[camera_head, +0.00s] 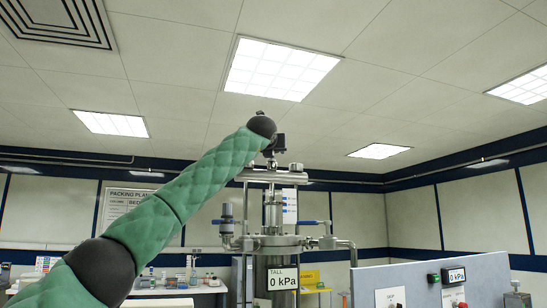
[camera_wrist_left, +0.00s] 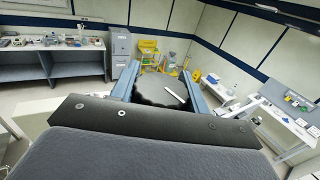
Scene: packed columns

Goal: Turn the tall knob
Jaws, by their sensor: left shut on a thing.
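The tall column (camera_head: 273,210) stands in the middle of the head view, with a display (camera_head: 283,279) that reads "TALL 0 kPa". My left arm reaches up from the lower left to its top. In the left wrist view the knob (camera_wrist_left: 158,92) is a dark round disc with a scalloped rim and a white pointer line aimed to the lower right. My left gripper (camera_wrist_left: 162,82) is shut on the knob, one blue-grey finger on each side. In the head view the grip is too small to make out. My right gripper is in neither view.
A grey panel (camera_head: 430,280) at the lower right carries a second "0 kPa" display (camera_head: 456,275) and a red button. Pipes and blue-handled valves (camera_head: 310,222) surround the column.

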